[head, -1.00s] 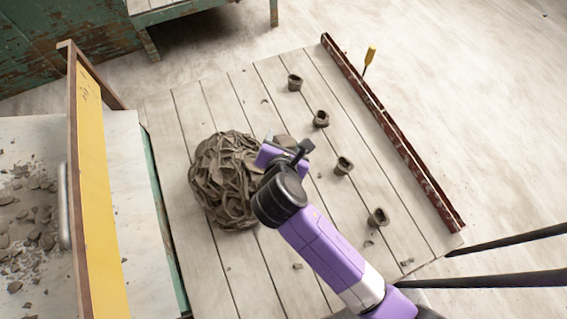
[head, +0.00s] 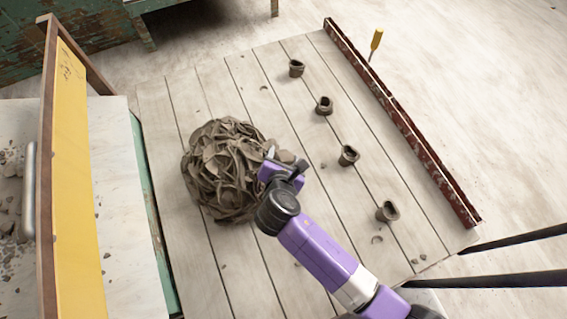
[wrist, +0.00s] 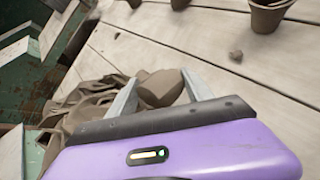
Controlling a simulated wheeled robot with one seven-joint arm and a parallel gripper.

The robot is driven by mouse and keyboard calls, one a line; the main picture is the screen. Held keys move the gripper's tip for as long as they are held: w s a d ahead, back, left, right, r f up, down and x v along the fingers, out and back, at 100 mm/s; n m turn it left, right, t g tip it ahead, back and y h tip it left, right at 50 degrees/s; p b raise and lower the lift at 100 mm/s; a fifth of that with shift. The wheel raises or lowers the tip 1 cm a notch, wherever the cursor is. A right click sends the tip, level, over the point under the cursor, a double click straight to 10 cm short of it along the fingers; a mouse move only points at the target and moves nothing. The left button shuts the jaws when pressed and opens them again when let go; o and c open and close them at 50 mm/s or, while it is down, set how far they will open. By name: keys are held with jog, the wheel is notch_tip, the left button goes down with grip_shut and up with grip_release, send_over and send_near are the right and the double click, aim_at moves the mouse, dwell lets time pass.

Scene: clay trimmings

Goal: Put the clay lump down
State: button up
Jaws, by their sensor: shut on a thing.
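The clay lump (wrist: 161,88) is a small, smooth brown piece between the two fingers of my gripper (wrist: 158,92) in the wrist view. My gripper is shut on it. In the head view the lump (head: 287,157) shows just beyond the purple gripper (head: 284,170), which partly hides it. The gripper is over the planked table at the right edge of the big heap of clay trimmings (head: 218,165). I cannot tell whether the lump touches the heap or the boards.
Several small clay pots (head: 348,155) stand in a row on the planked table (head: 270,255). A dark red rail (head: 405,125) edges its right side. A yellow-handled tool (head: 376,40) is beyond the rail. A yellow board (head: 78,190) stands upright at left. Bare boards lie below the heap.

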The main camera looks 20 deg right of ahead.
jog(key=shift+f+b, duration=0.8)
jog(key=shift+f, duration=1.1)
jog(key=o, duration=1.2)
jog(key=shift+f, duration=0.1)
jog(key=shift+o, duration=0.2)
jog(key=shift+r, duration=0.2)
jog(key=p+v, duration=0.4)
jog(key=v, duration=0.8)
jog(key=shift+p, duration=0.4)
jog(key=shift+f, duration=0.1)
